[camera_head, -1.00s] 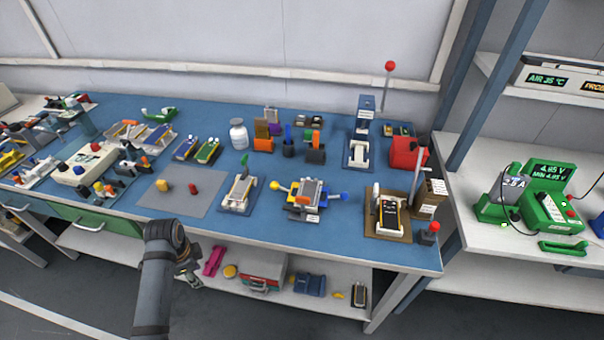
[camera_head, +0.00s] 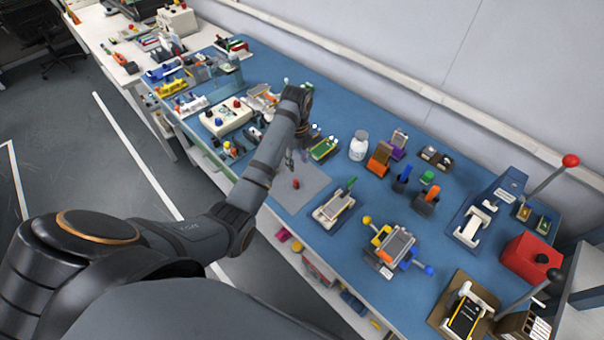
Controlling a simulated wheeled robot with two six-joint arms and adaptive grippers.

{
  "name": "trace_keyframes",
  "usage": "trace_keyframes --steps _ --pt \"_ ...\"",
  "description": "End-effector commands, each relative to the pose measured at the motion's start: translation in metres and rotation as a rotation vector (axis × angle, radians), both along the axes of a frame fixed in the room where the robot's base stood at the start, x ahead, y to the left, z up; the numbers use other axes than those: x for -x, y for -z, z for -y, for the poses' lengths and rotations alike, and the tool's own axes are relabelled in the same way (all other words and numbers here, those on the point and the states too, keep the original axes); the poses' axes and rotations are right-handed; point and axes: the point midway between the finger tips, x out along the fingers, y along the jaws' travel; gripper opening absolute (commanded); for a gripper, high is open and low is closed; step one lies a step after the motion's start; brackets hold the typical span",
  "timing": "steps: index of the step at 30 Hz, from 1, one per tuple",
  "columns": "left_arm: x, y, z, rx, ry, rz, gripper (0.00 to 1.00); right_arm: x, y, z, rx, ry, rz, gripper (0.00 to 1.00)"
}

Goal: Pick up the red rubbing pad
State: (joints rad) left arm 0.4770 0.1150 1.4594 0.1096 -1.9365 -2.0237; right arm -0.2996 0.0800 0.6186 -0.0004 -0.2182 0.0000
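A small red pad (camera_head: 296,184) lies on the grey mat (camera_head: 309,191) on the blue workbench, left of the centre of the head view. My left arm reaches in from the lower left across the bench's front edge. My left gripper (camera_head: 288,161) hangs over the mat just beyond the red pad, and looks apart from it. It is small and dark here, so I cannot tell whether its fingers are open or shut. The yellow pad is not visible; my arm covers part of the mat. My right gripper is not in view.
A fixture with a green handle (camera_head: 335,206) stands right of the mat. A white box with coloured buttons (camera_head: 226,118) is to the left. The mat's right part is clear.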

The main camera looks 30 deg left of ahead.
Motion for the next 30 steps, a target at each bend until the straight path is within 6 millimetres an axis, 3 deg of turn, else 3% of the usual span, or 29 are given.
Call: trace_keyframes --steps 9,16,24,30 --pt "0.002 0.047 0.0 -0.001 -0.002 -0.004 0.4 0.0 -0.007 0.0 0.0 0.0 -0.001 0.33" --pt "0.003 0.057 -0.001 0.0 -0.002 -0.004 0.4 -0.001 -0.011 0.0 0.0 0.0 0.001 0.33" --pt "0.004 0.099 -0.002 0.0 -0.001 -0.002 0.4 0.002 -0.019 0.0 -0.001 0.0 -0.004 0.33" --pt "0.004 0.104 -0.002 0.0 -0.001 0.0 0.4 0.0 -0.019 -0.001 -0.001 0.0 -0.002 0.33"
